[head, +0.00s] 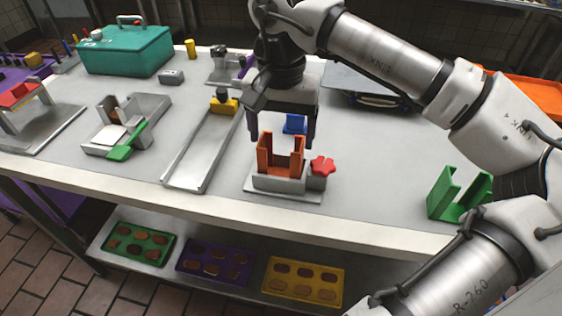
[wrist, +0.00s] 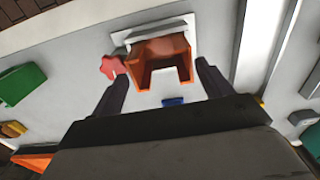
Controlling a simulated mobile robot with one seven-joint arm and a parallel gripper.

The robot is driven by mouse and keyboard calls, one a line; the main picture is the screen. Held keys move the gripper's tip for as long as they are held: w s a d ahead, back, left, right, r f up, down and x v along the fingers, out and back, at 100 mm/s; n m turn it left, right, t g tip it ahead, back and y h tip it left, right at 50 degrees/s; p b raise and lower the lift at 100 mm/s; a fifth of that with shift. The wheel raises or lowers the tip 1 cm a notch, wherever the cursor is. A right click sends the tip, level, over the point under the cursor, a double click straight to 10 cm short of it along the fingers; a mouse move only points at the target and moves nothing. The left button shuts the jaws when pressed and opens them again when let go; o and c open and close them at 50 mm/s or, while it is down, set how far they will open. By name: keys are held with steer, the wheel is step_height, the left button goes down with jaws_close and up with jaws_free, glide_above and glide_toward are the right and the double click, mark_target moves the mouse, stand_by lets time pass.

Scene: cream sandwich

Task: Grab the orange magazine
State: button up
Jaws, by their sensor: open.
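The orange magazine (head: 266,158) is an upright U-shaped holder seated in a grey base (head: 262,183) near the table's front edge. A red star-shaped knob (head: 323,166) sits on the base's right side. My gripper (head: 282,140) is open just above and behind the magazine, pointing down. In the wrist view my gripper's two fingers (wrist: 160,72) stand on either side of the magazine (wrist: 143,77), with gaps visible. The knob (wrist: 112,66) lies close to the left finger there. The magazine's lower part is hidden by the base.
A blue part (head: 294,124) stands behind the magazine. A long metal tray (head: 186,170) lies to the left, and a green holder (head: 452,192) stands to the right. A teal box (head: 125,50) is at the back left. The table between the magazine and green holder is clear.

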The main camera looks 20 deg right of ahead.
step_height(320, 180, down, 6)
steer(key=shift+w+r+p, duration=0.1)
steer(key=shift+r+p, duration=0.05)
steer(key=shift+p, duration=0.35)
steer(key=shift+c, duration=0.2)
steer(key=c, duration=0.7)
steer(key=shift+o, duration=0.2)
steer(key=shift+r, duration=0.15)
